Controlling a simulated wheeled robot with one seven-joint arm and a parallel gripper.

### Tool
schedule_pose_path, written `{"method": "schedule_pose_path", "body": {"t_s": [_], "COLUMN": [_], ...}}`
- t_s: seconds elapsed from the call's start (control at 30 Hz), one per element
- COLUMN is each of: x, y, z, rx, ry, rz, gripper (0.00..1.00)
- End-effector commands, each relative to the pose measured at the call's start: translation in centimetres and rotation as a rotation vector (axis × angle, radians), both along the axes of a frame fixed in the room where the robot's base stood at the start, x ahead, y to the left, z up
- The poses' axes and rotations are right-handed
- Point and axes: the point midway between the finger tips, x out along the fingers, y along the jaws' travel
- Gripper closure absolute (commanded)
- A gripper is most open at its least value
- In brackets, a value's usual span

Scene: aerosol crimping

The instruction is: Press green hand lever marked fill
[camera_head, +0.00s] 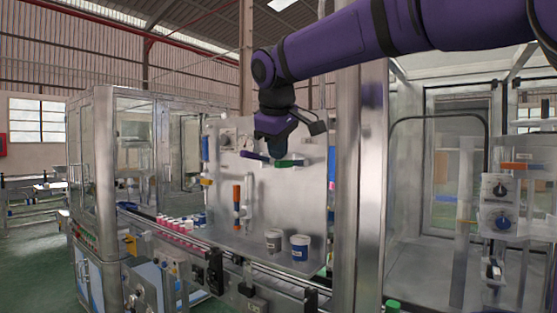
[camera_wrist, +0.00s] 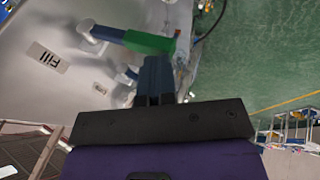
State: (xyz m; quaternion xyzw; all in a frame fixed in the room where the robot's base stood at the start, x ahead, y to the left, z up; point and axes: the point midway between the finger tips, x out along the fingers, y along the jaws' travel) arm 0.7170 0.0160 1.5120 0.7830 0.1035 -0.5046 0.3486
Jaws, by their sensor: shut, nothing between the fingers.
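The green hand lever (camera_wrist: 150,43) is in the wrist view, with a blue arm to its left, beside a plate label reading "Fill" (camera_wrist: 48,58). In the head view the green lever (camera_head: 290,163) juts from the upper part of the pale metal panel (camera_head: 275,195). My gripper (camera_wrist: 157,63) is shut and empty. Its fingertips are right at the green grip in the wrist view; I cannot tell whether they touch. In the head view my purple wrist hangs just above the lever, and the fingers are hard to make out.
An upright orange-handled lever (camera_head: 236,205) is lower left on the panel. Two cups, one grey (camera_head: 273,241) and one blue and white (camera_head: 300,247), stand on the shelf. Pink-capped cans (camera_head: 172,222) line the conveyor at left. A metal post (camera_head: 345,190) stands right of the panel.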

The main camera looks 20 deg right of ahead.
Motion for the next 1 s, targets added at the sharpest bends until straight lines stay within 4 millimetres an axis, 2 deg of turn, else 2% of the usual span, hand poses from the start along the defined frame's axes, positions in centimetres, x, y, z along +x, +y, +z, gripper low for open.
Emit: {"method": "schedule_pose_path", "body": {"t_s": [0.2, 0.43, 0.63, 1.0], "x": [-2.4, -4.2, -4.8, -4.9], "y": [1.2, 2.1, 2.4, 2.4], "z": [3.9, 6.9, 7.8, 7.9], "rx": [0.000, 0.000, 0.000, 0.000], "ry": [-0.003, -0.002, 0.000, 0.000], "rz": [0.002, 0.001, 0.001, 0.000], "gripper": [1.00, 1.00, 1.00, 1.00]}}
